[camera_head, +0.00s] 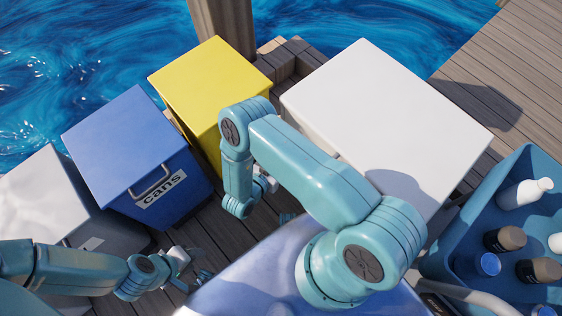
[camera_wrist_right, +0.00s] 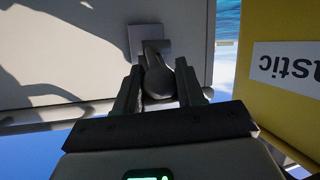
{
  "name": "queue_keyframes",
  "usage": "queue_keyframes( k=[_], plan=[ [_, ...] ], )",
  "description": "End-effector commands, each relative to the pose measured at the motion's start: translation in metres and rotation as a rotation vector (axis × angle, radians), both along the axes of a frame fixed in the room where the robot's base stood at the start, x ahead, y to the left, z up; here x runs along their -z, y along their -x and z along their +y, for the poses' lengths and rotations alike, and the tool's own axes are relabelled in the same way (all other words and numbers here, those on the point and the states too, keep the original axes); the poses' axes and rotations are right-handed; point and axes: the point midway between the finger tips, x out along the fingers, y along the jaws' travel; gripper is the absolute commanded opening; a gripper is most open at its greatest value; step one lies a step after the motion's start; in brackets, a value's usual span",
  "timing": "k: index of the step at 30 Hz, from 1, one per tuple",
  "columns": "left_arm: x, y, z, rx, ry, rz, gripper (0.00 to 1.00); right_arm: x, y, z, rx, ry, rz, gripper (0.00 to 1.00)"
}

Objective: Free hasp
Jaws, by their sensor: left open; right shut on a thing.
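The hasp (camera_wrist_right: 156,76) is a dark, rounded lever on a small grey plate (camera_wrist_right: 148,35), fixed to a pale box side in the right wrist view. My right gripper (camera_wrist_right: 158,88) has its two fingers on either side of the lever and is shut on it. In the head view my right arm hides the hasp, and only a bit of the right gripper (camera_head: 265,183) shows behind the forearm. The large white box (camera_head: 390,105) stands right beside that gripper. My left gripper (camera_head: 188,268) is open and empty, low at the left, apart from the boxes.
A yellow bin (camera_head: 208,85), labelled "plastic" in the wrist view (camera_wrist_right: 285,70), stands close to the right gripper. A blue "cans" bin (camera_head: 125,145) and a grey-white bin (camera_head: 40,195) stand left. A blue crate with bottles (camera_head: 455,235) is at right. Water lies beyond the deck.

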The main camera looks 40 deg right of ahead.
Motion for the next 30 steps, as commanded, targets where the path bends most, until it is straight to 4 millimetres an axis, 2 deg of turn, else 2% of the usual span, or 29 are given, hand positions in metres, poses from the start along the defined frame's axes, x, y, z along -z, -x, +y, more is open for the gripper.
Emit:
queue_keyframes(
  k=[11, 12, 14, 30],
  plan=[
    [0.0017, 0.0000, 0.0000, 0.000, 0.000, 0.000, 0.43, 0.0051, 0.0027, 0.0011, -0.002, -0.004, 0.009, 0.00],
    [0.0018, 0.0000, 0.0000, 0.000, 0.000, 0.000, 0.43, 0.0053, 0.0027, 0.0011, -0.002, -0.004, 0.010, 0.44],
    [0.0018, 0.0000, 0.0000, 0.000, 0.000, 0.000, 0.43, 0.0051, 0.0026, 0.0010, -0.002, -0.004, 0.009, 0.61],
    [-0.0005, 0.0000, 0.0000, 0.000, 0.000, 0.000, 0.43, -0.0013, -0.0008, 0.0006, -0.001, 0.000, 0.003, 0.61]
  ],
)
